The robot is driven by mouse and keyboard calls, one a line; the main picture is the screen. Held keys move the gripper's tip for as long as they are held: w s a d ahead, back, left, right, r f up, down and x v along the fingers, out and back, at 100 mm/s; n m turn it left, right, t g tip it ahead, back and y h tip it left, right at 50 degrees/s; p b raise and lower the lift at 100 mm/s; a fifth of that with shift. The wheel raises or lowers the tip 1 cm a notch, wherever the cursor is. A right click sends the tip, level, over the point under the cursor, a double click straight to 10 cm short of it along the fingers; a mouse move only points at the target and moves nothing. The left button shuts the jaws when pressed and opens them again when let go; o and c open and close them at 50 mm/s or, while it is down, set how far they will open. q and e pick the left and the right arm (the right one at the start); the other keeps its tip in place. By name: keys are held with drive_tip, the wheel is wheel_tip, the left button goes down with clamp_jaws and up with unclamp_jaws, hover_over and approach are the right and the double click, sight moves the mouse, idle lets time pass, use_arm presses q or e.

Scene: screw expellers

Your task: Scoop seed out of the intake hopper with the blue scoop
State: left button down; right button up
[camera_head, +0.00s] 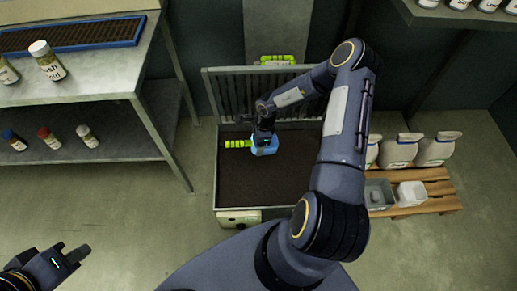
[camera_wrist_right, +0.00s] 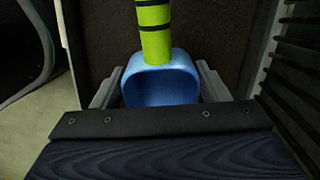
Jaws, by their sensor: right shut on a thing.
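The intake hopper (camera_head: 216,185) is a rectangular bin filled with dark brown seed (camera_head: 262,184), in the middle of the head view. The blue scoop (camera_head: 265,149) with its banded yellow-green handle (camera_head: 238,143) is over the back half of the seed, handle pointing left. My right gripper (camera_head: 265,134) is shut on the scoop from above. In the right wrist view the fingers flank the blue bowl (camera_wrist_right: 160,88), and the handle (camera_wrist_right: 154,30) runs up. I cannot tell whether the bowl touches the seed. My left gripper (camera_head: 75,252) is open and empty at lower left, away from the hopper.
A slatted grate (camera_head: 215,92) stands raised behind the hopper. A metal shelf (camera_head: 120,75) with jars and a blue-framed tray is at left. A wooden pallet (camera_head: 430,205) with white sacks and two small containers is at right.

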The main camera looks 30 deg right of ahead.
drive_tip(key=shift+w+d+f+m, duration=0.2)
drive_tip(key=shift+d+f+m, duration=0.35)
drive_tip(key=shift+f+m, duration=0.2)
drive_tip(key=shift+f+b, duration=0.1)
drive_tip(key=shift+b, duration=0.25)
use_arm(q)
wheel_tip(320, 180, down, 15)
drive_tip(key=b, duration=1.3)
drive_tip(key=shift+r, duration=0.15)
use_arm(e)
drive_tip(key=s+d+f+y, duration=0.1)
drive_tip(key=d+f, duration=0.1)
drive_tip(key=f, duration=0.7)
drive_tip(key=s+d+f+t+y, duration=0.1)
drive_tip(key=d+f, duration=0.1)
drive_tip(key=f, duration=0.7)
drive_tip(key=shift+s+d+f, duration=0.25)
drive_tip(key=shift+s+f, duration=0.05)
use_arm(q)
drive_tip(key=shift+f+b, duration=1.3)
drive_tip(key=shift+b, duration=0.15)
use_arm(e)
drive_tip(key=shift+f, duration=1.75)
